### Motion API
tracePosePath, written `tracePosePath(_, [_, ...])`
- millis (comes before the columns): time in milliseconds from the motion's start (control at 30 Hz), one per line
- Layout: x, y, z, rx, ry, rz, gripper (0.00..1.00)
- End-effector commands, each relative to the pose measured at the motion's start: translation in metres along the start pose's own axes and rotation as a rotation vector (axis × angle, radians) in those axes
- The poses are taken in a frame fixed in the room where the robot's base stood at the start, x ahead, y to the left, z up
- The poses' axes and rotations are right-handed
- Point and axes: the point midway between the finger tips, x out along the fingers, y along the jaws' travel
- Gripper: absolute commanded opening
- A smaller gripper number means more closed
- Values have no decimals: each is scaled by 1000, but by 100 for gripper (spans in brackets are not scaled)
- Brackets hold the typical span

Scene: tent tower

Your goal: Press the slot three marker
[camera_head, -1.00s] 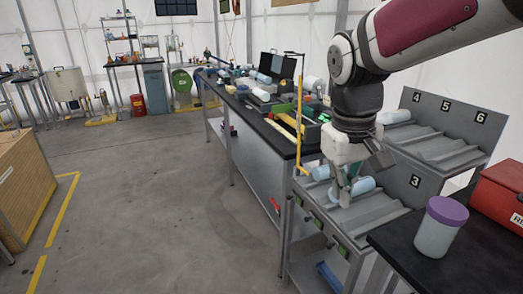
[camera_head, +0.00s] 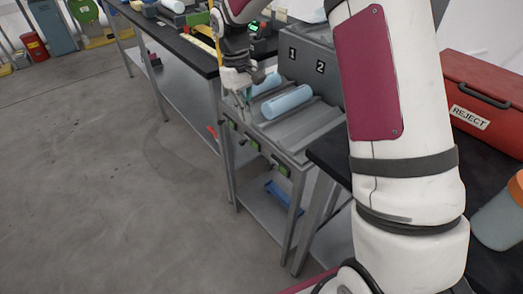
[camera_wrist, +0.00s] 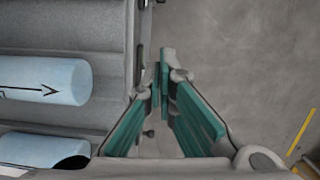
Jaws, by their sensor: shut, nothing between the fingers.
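The slotted rack (camera_head: 318,113) stands in the middle of the head view, with number plates 1 and 2 visible; plate 3 is hidden behind my arm. Several green markers sit along its front edge; the rightmost one (camera_head: 284,170) lines up with the third slot, which looks empty. Light-blue cylinders lie in slot one (camera_head: 264,84) and slot two (camera_head: 287,101). My gripper (camera_head: 244,97) is shut and empty at the rack's front left. In the wrist view, its green-padded fingers (camera_wrist: 168,75) are beside the rack edge, above the floor. No marker shows clearly there.
A dark table with a red REJECT box (camera_head: 480,105) and a grey-blue container (camera_head: 502,215) is at the right. A long workbench (camera_head: 180,45) extends to the back left. A blue item (camera_head: 283,197) lies on the lower shelf. The floor in front of the rack is clear.

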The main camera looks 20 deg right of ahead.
Motion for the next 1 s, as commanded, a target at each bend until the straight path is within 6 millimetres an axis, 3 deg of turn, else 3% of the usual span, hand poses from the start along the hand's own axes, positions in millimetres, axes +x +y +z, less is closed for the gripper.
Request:
tracePosePath(467, [7, 0, -1, -1, -2, -1, 0])
tracePosePath(667, [35, 1, 0, 0, -4, -2, 0])
tracePosePath(1000, [102, 0, 0, 0, -5, -3, 0])
